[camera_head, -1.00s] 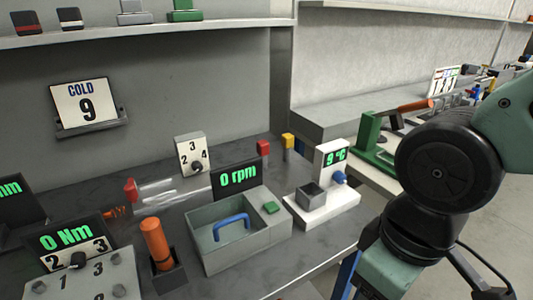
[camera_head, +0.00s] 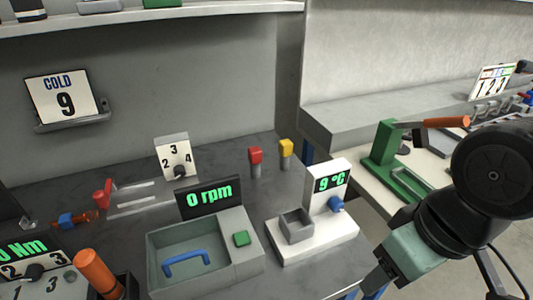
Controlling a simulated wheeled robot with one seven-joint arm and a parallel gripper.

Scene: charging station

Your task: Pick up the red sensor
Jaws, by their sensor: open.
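The red sensor (camera_head: 255,157) stands upright on the grey bench near its back edge, a red block on a short grey stem. It stands clear, just left of a similar yellow-topped piece (camera_head: 286,148). My arm (camera_head: 440,220) shows at the right, in front of the bench's right side, and runs down toward the lower edge. The arm is well apart from the red sensor.
A white device reading 9 °C (camera_head: 325,238) stands in front of the sensors. A green lever press (camera_head: 385,150) stands on the right-hand bench. Bare bench surrounds the sensors.

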